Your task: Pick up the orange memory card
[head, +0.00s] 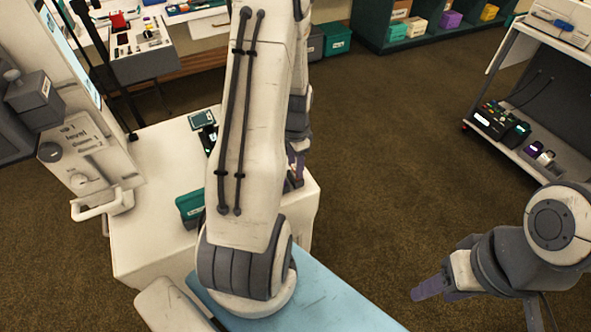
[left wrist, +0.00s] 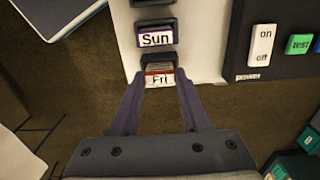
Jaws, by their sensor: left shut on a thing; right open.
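My left gripper (head: 293,177) is at the right edge of the white cabinet top (head: 150,245), partly hidden by my own arm. In the left wrist view its purple fingers (left wrist: 160,80) are closed on both sides of a small dark holder labelled "Fri" (left wrist: 160,79). A thin reddish-orange strip (left wrist: 158,72) shows just above the label, between the fingertips. I cannot tell whether this strip is the orange memory card. My right gripper (head: 430,290) is open and empty over the carpet at lower right.
A holder labelled "Sun" (left wrist: 156,39) stands directly beyond "Fri". A dark panel with an on/off switch (left wrist: 262,45) and a green "test" key (left wrist: 298,44) is to the right. A teal box (head: 190,205) is on the cabinet. Carpet on the right is clear up to a shelf cart (head: 545,75).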

